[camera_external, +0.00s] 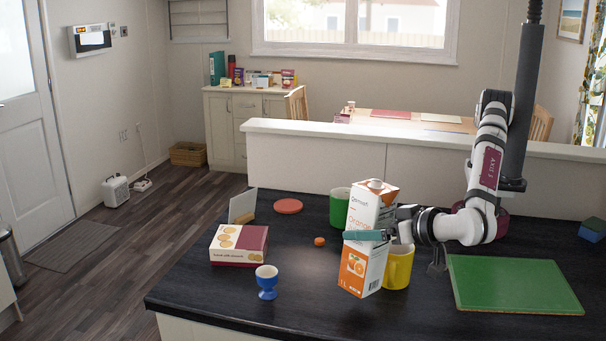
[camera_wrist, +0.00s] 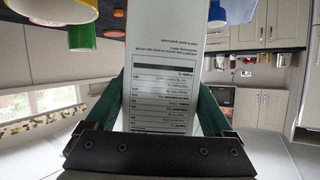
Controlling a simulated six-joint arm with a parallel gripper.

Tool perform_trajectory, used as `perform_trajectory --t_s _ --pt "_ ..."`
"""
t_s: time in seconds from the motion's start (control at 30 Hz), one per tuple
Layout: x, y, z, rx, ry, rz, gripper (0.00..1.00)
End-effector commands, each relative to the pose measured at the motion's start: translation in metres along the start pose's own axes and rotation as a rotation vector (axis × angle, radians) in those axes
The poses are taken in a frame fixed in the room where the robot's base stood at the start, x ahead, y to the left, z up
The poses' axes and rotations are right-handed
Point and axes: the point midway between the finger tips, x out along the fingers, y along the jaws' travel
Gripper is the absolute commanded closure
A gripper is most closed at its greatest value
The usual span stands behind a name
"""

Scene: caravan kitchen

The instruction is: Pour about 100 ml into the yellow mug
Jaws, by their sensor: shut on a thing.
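My gripper (camera_external: 368,235) is shut on an orange juice carton (camera_external: 372,208) around its middle, with teal fingers on its sides. The carton leans slightly, cap end up; whether its base touches the counter I cannot tell. The yellow mug (camera_external: 400,270) stands just behind and right of the carton, which hides part of it. In the wrist view, the carton's printed side (camera_wrist: 165,75) fills the middle between the fingers (camera_wrist: 162,110), and the yellow mug (camera_wrist: 68,11) shows at the upper left. I cannot see inside the mug.
A green mug (camera_external: 339,207) stands behind the carton. A blue egg cup (camera_external: 267,283), an orange lump (camera_external: 319,241), a biscuit box (camera_external: 239,244) and a red disc (camera_external: 288,206) lie to the left. A green board (camera_external: 515,285) lies to the right.

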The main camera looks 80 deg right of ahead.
Motion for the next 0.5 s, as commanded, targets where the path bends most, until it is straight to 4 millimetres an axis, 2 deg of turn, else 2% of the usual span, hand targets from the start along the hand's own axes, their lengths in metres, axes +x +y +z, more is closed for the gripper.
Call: perform_trajectory --t_s 0.2,0.5 --pt "-0.013 -0.003 -0.030 -0.071 0.001 0.031 0.93" --pt "-0.018 -0.003 -0.043 -0.104 0.002 0.046 0.93"
